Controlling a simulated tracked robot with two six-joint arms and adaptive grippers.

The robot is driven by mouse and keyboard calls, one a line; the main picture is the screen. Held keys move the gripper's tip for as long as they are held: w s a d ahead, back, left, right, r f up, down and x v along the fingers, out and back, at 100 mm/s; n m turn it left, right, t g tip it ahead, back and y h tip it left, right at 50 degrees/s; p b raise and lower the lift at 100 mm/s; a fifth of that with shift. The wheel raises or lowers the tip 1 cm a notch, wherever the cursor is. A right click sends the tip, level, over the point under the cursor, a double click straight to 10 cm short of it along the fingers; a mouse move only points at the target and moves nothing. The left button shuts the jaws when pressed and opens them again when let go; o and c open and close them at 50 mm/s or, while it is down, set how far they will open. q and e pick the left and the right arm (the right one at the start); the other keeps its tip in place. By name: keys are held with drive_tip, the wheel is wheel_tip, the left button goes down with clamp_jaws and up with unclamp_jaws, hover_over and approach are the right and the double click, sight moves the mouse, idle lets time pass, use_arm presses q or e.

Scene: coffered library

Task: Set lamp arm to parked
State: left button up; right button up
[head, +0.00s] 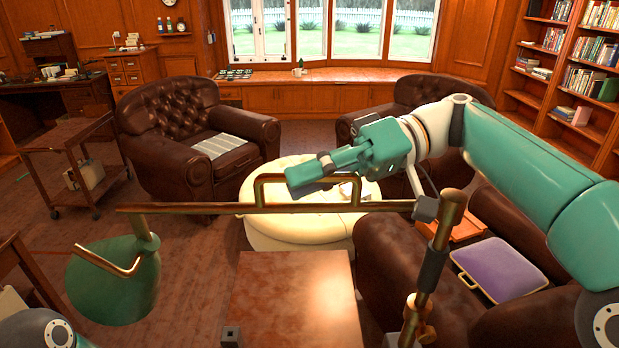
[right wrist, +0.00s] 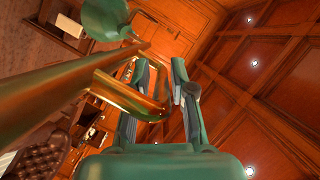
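The lamp arm (head: 205,208) is a long brass bar running left from an upright brass post (head: 437,250). A green shade (head: 115,280) hangs at its left end; the shade also shows in the right wrist view (right wrist: 106,18). A raised brass loop handle (head: 262,183) stands on the bar. My right gripper (head: 305,177) overlaps the handle's top in the head view. In the right wrist view its two fingers (right wrist: 164,88) are apart, with part of the handle (right wrist: 125,93) reaching between them. Contact is unclear. My left gripper is out of view.
A wooden table (head: 290,300) is below the bar. A cream round ottoman (head: 270,235) and brown leather armchairs (head: 170,105) stand behind. A wooden trolley (head: 75,150) is at left.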

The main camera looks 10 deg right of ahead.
drive_tip(key=v, duration=0.7)
drive_tip(key=shift+d, duration=0.15)
drive_tip(key=shift+w, duration=0.1)
